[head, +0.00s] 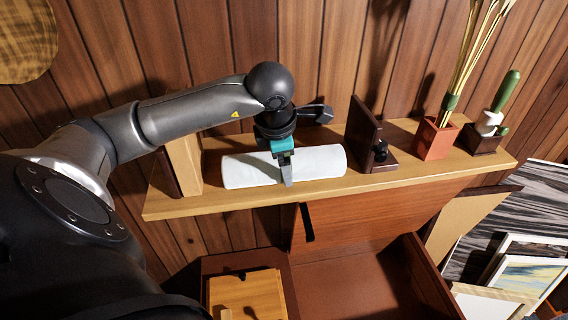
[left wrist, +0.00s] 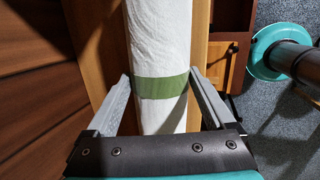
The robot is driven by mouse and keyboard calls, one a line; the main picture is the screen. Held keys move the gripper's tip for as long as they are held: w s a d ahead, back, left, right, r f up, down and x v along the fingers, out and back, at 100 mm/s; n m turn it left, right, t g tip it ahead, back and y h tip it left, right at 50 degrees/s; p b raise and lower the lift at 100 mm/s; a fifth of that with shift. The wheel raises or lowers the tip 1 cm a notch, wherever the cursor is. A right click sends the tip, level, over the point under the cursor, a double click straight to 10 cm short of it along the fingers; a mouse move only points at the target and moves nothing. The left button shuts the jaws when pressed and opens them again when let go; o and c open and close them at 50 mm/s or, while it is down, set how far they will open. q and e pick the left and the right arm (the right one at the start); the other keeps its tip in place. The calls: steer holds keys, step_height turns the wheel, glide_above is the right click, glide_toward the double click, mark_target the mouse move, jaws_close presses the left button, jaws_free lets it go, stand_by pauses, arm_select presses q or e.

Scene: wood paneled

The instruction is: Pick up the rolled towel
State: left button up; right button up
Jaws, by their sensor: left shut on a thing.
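The rolled towel (head: 318,161) is a white roll lying lengthwise on the wooden shelf (head: 400,184). In the left wrist view the towel (left wrist: 158,38) has a green band (left wrist: 160,87) around it. My left gripper (head: 286,178) comes down over the towel's middle in the head view. In the left wrist view its two fingers (left wrist: 160,92) stand on either side of the towel at the green band, shut on it. The towel appears to be at the shelf surface; I cannot tell whether it is lifted. My right gripper is not in view.
To the right on the shelf stand a dark bookend (head: 366,135), an orange pot (head: 436,140) with dry stalks and a small dark planter (head: 483,139). A wooden block (head: 185,164) stands at the left. Wood paneling lies behind; an open reddish box (head: 355,282) is below.

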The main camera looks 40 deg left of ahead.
arm_select(q)
steer(key=shift+r, duration=0.1)
steer(key=shift+c, duration=0.4)
steer(key=shift+r, duration=0.55)
step_height(320, 180, up, 19)
steer(key=p, duration=0.3)
